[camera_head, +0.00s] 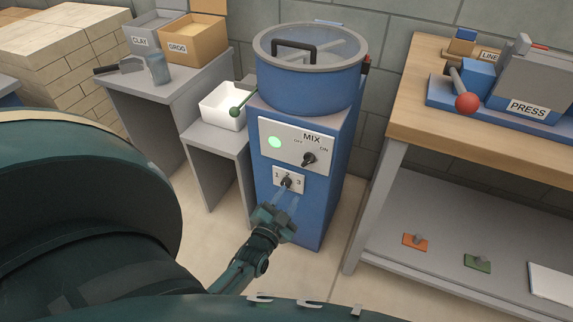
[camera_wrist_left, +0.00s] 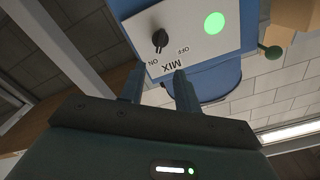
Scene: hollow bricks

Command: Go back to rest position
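The blue mixer (camera_head: 310,90) stands in the middle of the head view, with a clear lid and a black handle. Its white MIX panel (camera_head: 290,140) has a lit green light (camera_head: 274,142) and a black OFF/ON knob (camera_head: 309,159), turned toward ON. Below is a small selector plate (camera_head: 288,180) marked 1 and 3, with a dark knob. My left gripper (camera_head: 284,196) is in front of the mixer, just below this plate. In the left wrist view its two fingers (camera_wrist_left: 158,88) are apart with nothing between them; the MIX panel (camera_wrist_left: 192,28) appears upside down beyond them. My right gripper is not visible.
A wooden workbench (camera_head: 420,110) with a blue-grey press (camera_head: 530,90) stands at the right, with small tools on its lower shelf. At the left are a grey table (camera_head: 180,85) with CLAY and GROG boxes and a white tub (camera_head: 222,108) on a lower stand.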

